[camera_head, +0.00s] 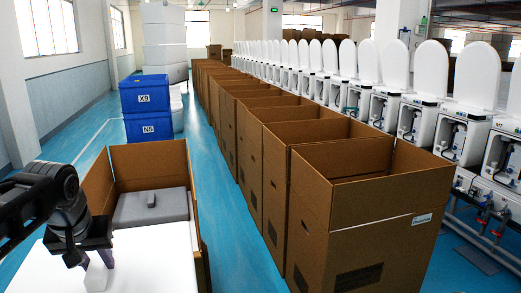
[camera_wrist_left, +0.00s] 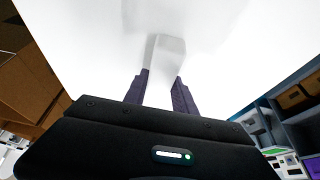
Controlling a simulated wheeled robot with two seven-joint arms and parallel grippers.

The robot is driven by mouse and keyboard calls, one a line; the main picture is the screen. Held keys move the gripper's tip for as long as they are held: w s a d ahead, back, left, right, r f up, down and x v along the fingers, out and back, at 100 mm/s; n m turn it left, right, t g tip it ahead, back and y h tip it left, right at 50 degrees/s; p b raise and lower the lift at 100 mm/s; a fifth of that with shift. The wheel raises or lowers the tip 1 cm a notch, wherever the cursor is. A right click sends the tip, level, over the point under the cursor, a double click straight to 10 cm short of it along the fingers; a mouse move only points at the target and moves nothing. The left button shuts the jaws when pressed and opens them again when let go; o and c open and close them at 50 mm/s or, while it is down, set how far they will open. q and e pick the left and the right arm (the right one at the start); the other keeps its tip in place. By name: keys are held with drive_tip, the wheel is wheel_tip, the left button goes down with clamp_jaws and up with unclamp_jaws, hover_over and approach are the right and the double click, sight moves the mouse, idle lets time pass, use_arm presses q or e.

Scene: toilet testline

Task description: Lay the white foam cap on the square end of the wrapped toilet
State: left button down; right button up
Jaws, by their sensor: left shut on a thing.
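The white foam cap (camera_head: 155,262) is a broad, flat white piece at the bottom left of the head view. It fills the upper part of the left wrist view (camera_wrist_left: 235,45). My left gripper (camera_head: 96,262) is shut on a raised white tab of the cap; in the wrist view its two dark fingers (camera_wrist_left: 159,90) stand either side of this tab. A grey block (camera_head: 152,207), seemingly the wrapped toilet's square end, lies just beyond the cap inside an open cardboard box (camera_head: 150,163). Whether cap and block touch is unclear. My right gripper is not in view.
A row of open cardboard boxes (camera_head: 345,215) stands to the right, with a line of white toilets (camera_head: 430,85) beyond. Blue crates (camera_head: 146,110) are stacked behind the near box. Blue floor (camera_head: 235,240) is free between the box and the row.

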use_arm(q)
drive_tip(key=w+d+f+m, duration=0.2)
drive_tip(key=d+f, duration=0.6)
drive_tip(key=f, duration=0.2)
drive_tip(key=w+d+f+m+h, duration=0.1)
drive_tip(key=w+d+f, duration=0.1)
drive_tip(key=d+f, duration=0.7)
wheel_tip(320, 180, down, 2)
drive_tip(key=shift+w+f+m, duration=0.15)
drive_tip(key=shift+w+m, duration=0.1)
drive_tip(key=shift+m, duration=0.15)
drive_tip(key=s+f, duration=0.3)
drive_tip(key=f, duration=1.1)
drive_tip(key=shift+s, duration=0.35)
